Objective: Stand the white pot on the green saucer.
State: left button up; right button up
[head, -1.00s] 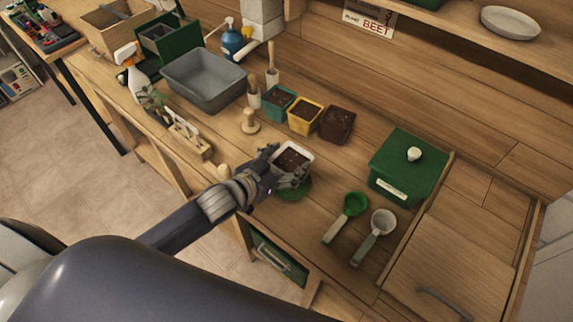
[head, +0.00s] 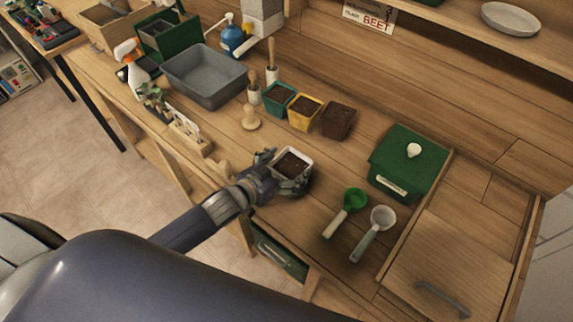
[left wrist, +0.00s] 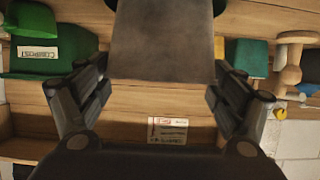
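The white pot (head: 308,163), filled with dark soil, stands roughly upright near the front edge of the bench. My left gripper (head: 279,172) has its fingers on both sides of the pot and is shut on it. In the left wrist view the pot's pale wall (left wrist: 163,40) fills the space between the fingers (left wrist: 160,88). Whether the base touches the saucer I cannot tell. My right gripper is out of view.
Teal (head: 279,97), yellow (head: 305,112) and brown (head: 338,121) pots stand behind. A green scoop (head: 346,212) and a white scoop (head: 374,232) lie to the right, before a green lidded box (head: 408,165). A wooden dibber (head: 251,118) and label holder (head: 190,135) are left.

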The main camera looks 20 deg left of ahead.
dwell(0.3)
pick_arm(q)
jog(key=shift+r, duration=0.2)
jog(key=shift+r+p, duration=0.35)
jog(key=shift+r, duration=0.2)
jog(key=b+v, duration=0.2)
jog(key=v, duration=1)
jog(key=shift+f, duration=0.15)
